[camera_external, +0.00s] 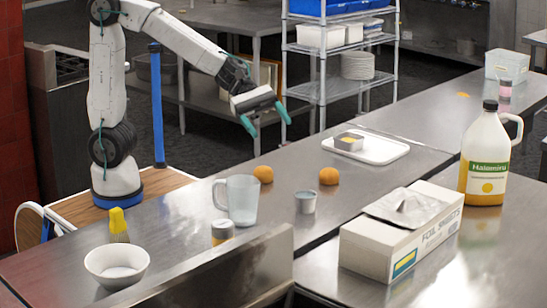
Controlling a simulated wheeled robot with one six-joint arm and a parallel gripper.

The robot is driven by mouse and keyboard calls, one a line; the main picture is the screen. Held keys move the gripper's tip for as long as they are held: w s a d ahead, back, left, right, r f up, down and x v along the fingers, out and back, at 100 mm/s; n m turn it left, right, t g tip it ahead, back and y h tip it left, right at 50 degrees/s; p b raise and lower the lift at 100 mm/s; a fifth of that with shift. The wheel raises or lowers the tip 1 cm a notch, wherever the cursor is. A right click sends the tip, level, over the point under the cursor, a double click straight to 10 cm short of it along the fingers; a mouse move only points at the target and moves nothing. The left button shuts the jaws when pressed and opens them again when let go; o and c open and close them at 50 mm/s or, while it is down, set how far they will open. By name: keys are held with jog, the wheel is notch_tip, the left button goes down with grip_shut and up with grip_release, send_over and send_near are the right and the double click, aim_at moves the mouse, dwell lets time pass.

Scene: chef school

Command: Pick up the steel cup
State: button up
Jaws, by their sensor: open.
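The small grey steel cup (305,202) stands upright on the steel counter, right of a clear measuring jug (242,202) and below an orange. My gripper (268,122) is open and empty, its teal fingers pointing down. It hangs in the air above and behind the cup in the picture, slightly to its left, well apart from it. Nothing hides the cup.
Two oranges (329,176) (263,174) lie behind the cup. A foil box (380,245) and a juice jug (484,160) stand to the right. A white tray (384,151) holds a metal container. A white bowl (116,264) is at front left.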

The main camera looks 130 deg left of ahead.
aim_at(313, 207)
jog(key=w+a+f+n+y, duration=0.2)
jog(key=a+f+n, duration=0.25)
jog(key=a, duration=0.35)
jog(key=shift+n+t, duration=0.35)
jog(key=shift+t, duration=0.05)
jog(key=f, duration=1.5)
jog(key=shift+s+d, duration=0.1)
jog(key=shift+d, duration=0.3)
jog(key=x, duration=0.7)
jog(key=shift+w, duration=0.35)
jog(key=c, duration=1.1)
